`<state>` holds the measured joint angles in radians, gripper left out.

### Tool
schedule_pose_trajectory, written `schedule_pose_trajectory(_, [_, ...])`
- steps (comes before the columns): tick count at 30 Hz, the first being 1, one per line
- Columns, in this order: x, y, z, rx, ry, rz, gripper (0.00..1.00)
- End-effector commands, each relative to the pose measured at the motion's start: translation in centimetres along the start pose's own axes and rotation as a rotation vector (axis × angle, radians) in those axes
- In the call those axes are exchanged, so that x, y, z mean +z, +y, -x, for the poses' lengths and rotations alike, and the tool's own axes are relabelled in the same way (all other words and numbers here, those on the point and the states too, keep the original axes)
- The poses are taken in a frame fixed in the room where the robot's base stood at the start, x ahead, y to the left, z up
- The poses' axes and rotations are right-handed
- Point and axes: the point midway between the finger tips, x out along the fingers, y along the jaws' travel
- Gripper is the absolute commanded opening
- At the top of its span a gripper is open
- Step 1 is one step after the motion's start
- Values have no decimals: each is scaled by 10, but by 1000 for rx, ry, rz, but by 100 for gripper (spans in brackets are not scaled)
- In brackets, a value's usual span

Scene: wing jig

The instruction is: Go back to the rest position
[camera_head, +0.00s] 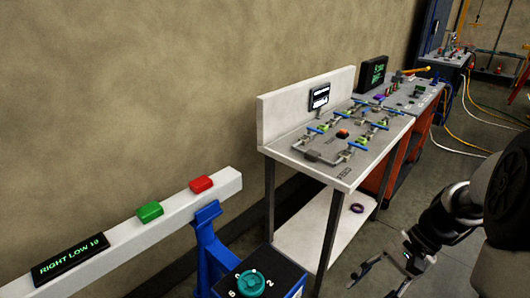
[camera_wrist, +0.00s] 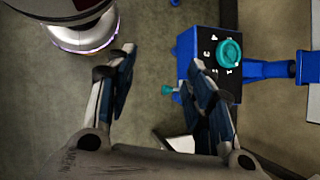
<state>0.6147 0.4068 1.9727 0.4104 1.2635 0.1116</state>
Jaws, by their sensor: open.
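My gripper (camera_head: 374,281) hangs at the lower right of the head view, over the grey floor and in front of the white workbench (camera_head: 350,160). In the wrist view my gripper (camera_wrist: 163,68) has its two fingers spread apart with nothing between them. Bare floor shows through the gap. The blue control box (camera_wrist: 186,45) with its teal knob (camera_wrist: 229,52) lies beyond the right finger in that view. The right finger overlaps part of the box in the picture; I cannot tell how far apart they are.
A white rail (camera_head: 120,240) carries a green button (camera_head: 149,211), a red button (camera_head: 201,184) and a black display (camera_head: 69,258) reading "RIGHT LOW 10". A purple ring (camera_head: 357,208) lies on the bench's lower shelf. Cables (camera_head: 470,150) cross the floor at the back right.

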Motion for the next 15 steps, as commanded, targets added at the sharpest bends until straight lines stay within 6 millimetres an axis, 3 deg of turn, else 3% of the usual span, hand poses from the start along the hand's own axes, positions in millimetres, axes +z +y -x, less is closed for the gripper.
schedule_pose_trajectory(1, [20, -7, 7, 35, 55, 70, 48])
schedule_pose_trajectory(6, [74, -16, 20, 138, 225, 295, 48])
schedule_pose_trajectory(15, [154, -9, 29, 256, 530, 702, 48])
